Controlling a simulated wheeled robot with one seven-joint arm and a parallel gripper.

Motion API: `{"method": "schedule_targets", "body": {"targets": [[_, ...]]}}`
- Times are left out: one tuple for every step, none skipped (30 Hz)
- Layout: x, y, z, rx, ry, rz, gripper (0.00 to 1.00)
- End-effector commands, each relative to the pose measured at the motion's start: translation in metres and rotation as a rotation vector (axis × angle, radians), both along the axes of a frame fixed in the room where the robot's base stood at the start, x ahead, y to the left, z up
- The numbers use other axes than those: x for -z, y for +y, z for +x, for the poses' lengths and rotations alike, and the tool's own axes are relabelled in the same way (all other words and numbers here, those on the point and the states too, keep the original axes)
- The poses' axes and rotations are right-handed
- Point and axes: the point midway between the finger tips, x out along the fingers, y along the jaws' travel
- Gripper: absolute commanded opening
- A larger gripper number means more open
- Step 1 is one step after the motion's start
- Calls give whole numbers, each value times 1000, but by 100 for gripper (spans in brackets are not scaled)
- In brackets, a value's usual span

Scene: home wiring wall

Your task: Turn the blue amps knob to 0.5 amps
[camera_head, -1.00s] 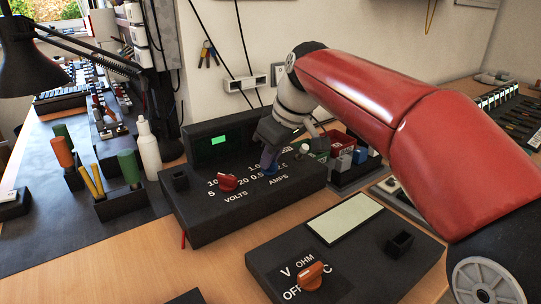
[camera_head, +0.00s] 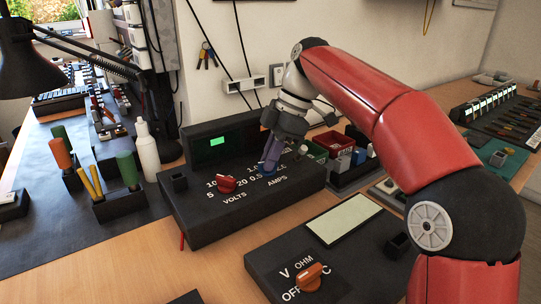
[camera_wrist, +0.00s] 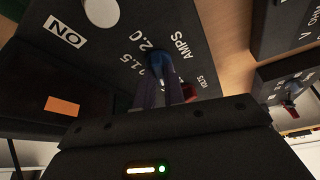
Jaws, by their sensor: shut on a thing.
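The blue amps knob (camera_head: 267,169) sits on the sloped top of a black power supply box (camera_head: 200,228), above the white AMPS label. My gripper (camera_head: 272,157) reaches down to it from above and is shut on the knob. In the wrist view the knob (camera_wrist: 172,60) shows between my two fingers (camera_wrist: 166,92), with 2.0 and 1.5 printed nearby. The fingers hide part of the dial, and I cannot tell which value the knob points to.
The red volts knob (camera_head: 226,184) is just left of the blue one. A black meter with an orange knob (camera_head: 311,275) stands in front. A green-lit display (camera_head: 217,141) rises behind the dials. Red and white bins (camera_head: 340,142) stand to the right. A white bottle (camera_head: 147,152) stands to the left.

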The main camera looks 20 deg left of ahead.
Motion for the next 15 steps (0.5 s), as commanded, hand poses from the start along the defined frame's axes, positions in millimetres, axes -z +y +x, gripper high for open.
{"method": "schedule_targets", "body": {"targets": [[0, 1, 1, -38, -1, 3, 0], [0, 1, 1, -62, -1, 3, 0], [0, 1, 2, -91, -1, 3, 0], [0, 1, 2, -114, -1, 2, 0], [0, 1, 2, -135, -1, 2, 0], [0, 1, 2, -162, -1, 2, 0], [0, 1, 2, -180, 0, 2, 0], [0, 1, 2, -197, -1, 2, 0], [0, 1, 2, -219, -1, 2, 0], [0, 1, 2, -234, -2, 1, 0], [0, 1, 2, -247, -2, 1, 0], [0, 1, 2, -264, -2, 1, 0], [0, 1, 2, -276, -2, 1, 0], [0, 1, 2, -286, -2, 1, 0], [0, 2, 2, -298, -2, 1, 0]]}}
